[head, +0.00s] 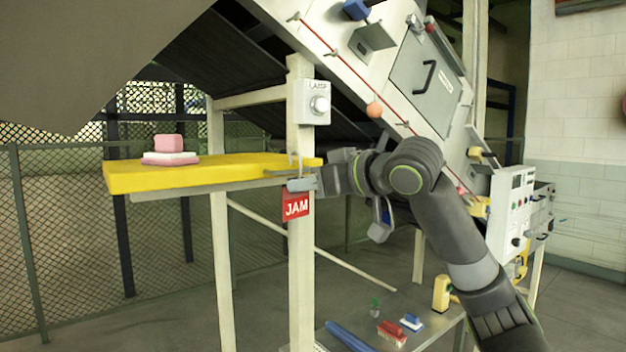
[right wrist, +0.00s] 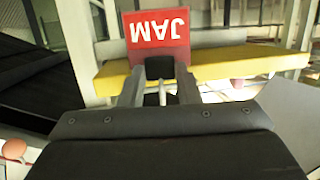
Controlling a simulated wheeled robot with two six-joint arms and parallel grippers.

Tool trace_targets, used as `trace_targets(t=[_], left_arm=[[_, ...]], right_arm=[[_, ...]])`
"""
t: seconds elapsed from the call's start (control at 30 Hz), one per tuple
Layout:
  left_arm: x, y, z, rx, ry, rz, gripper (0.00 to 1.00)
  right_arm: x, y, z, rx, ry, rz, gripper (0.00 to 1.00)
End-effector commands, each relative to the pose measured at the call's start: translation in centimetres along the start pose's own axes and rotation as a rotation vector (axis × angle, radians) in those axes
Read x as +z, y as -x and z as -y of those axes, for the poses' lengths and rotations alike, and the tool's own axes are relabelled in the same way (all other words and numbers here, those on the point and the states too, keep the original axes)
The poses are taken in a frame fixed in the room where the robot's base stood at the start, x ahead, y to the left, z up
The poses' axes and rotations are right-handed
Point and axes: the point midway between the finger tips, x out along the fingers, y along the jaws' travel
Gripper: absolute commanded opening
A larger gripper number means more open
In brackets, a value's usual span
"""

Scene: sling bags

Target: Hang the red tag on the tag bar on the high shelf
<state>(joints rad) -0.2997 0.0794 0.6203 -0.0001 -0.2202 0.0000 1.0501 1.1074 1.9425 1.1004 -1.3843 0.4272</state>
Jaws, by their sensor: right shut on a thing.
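The red tag (head: 296,207) with white "JAM" lettering hangs upright just below the right end of the yellow high shelf (head: 225,172). My right gripper (head: 298,184) is shut on the tag's upper part. A thin tag bar (head: 279,172) sticks out at the shelf's right end, close to the gripper. I cannot tell whether the tag touches the bar. In the right wrist view the tag (right wrist: 157,32) appears upside down between the fingers (right wrist: 159,72), with the yellow shelf (right wrist: 232,63) behind it. My left gripper is not in view.
A pale post (head: 300,250) with a lamp switch box (head: 312,102) stands right behind the tag. A sloped machine panel (head: 425,75) is above my right arm. A low table (head: 400,310) holds brushes.

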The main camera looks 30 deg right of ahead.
Motion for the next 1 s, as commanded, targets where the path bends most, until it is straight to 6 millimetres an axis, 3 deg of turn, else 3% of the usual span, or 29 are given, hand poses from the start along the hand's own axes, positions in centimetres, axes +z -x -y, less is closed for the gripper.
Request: trace_targets(t=[0.37, 1.0], left_arm=[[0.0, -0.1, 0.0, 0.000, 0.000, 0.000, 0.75], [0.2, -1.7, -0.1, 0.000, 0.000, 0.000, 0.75]], right_arm=[[0.1, -0.1, 0.0, 0.000, 0.000, 0.000, 0.00], [2.4, -0.6, 0.0, 0.000, -0.001, 0.000, 0.00]])
